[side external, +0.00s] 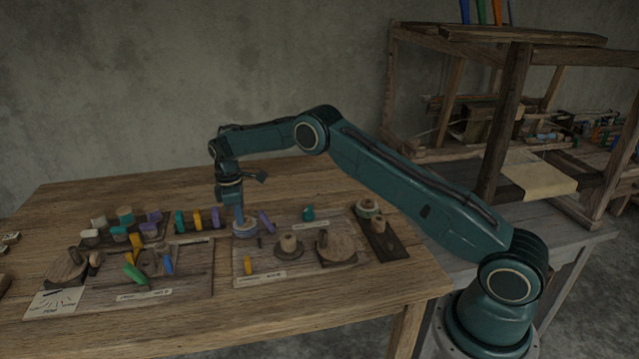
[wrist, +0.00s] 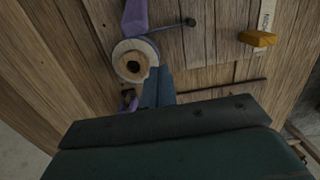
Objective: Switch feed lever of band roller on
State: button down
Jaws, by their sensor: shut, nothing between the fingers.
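My gripper (side external: 239,219) points down over the table's middle, and its blue fingers are shut and empty. In the wrist view the closed fingertips (wrist: 158,84) are beside a round cream-rimmed roller (wrist: 122,49) with a wooden hub; I cannot tell whether they touch. The roller also shows under the fingers in the side view (side external: 246,231). A blue strand runs from the roller to a small dark peg (wrist: 190,22). A purple piece (wrist: 135,17) stands beside the roller and leans in the side view (side external: 266,222). I cannot tell which piece is the feed lever.
A yellow piece (wrist: 258,38) lies by a paper label (wrist: 266,14). Wooden discs, including one with a knob (side external: 337,247), stand to the right in the side view. Several coloured blocks (side external: 125,215) fill the left. The table's front strip (side external: 330,305) is clear. A loom frame (side external: 505,120) stands behind right.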

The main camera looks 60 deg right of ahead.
aim_at(263, 214)
jog(key=shift+s+f, duration=0.1)
jog(key=shift+f, duration=0.75)
jog(key=shift+s+d+r, duration=0.45)
jog(key=shift+s+d, duration=0.2)
jog(key=shift+d, duration=0.05)
jog(key=shift+s+d+r, duration=0.4)
jog(key=shift+s+d, duration=0.2)
jog(key=shift+d, duration=0.05)
jog(key=shift+s+d+r+t+y, duration=0.1)
jog(key=shift+s+d+t+y, duration=0.1)
jog(key=shift+t+y, duration=0.1)
jog(key=shift+s+d+r+t+y, duration=0.25)
jog(key=shift+s+d+t+y, duration=0.2)
jog(key=shift+t+y, duration=0.15)
jog(key=shift+s+d+r+t+y, duration=0.25)
jog(key=shift+s+d+t+y, duration=0.15)
jog(key=shift+t+y, duration=0.2)
jog(key=s+d+t+y, duration=0.2)
jog(key=shift+t+y, duration=0.4)
jog(key=shift+r, duration=0.15)
jog(key=shift+r, duration=0.7)
